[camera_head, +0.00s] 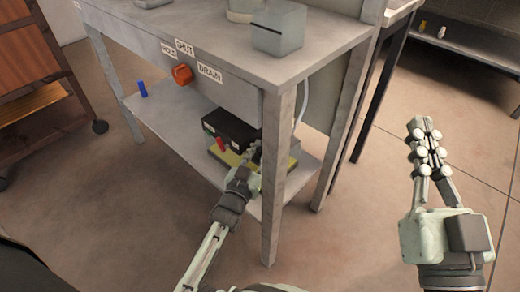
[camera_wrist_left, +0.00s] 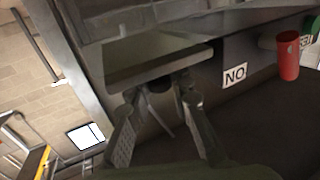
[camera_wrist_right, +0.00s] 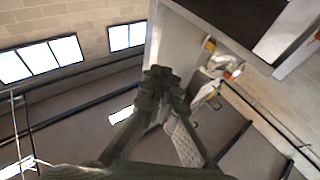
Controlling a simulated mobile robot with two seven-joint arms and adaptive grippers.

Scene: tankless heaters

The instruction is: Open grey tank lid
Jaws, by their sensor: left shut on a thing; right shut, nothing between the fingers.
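A low unit with a dark top (camera_head: 230,128), a red cylinder and a yellow strip sits on the lower shelf of a grey metal table. My left gripper (camera_head: 256,152) reaches in at its front right part, partly hiding it. In the left wrist view, a grey slab-like lid edge (camera_wrist_left: 150,62) lies at the left gripper's fingertips (camera_wrist_left: 168,82), and the fingers are shut on it. The lid looks level; its far side is hidden. My right gripper (camera_head: 424,130) is shut and empty, raised in the air right of the table, well away from the unit.
The table leg (camera_head: 275,175) stands close beside my left gripper. A grey box (camera_head: 278,28) stands on the tabletop. A blue cylinder (camera_head: 142,88) stands on the lower shelf. Open floor lies right.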

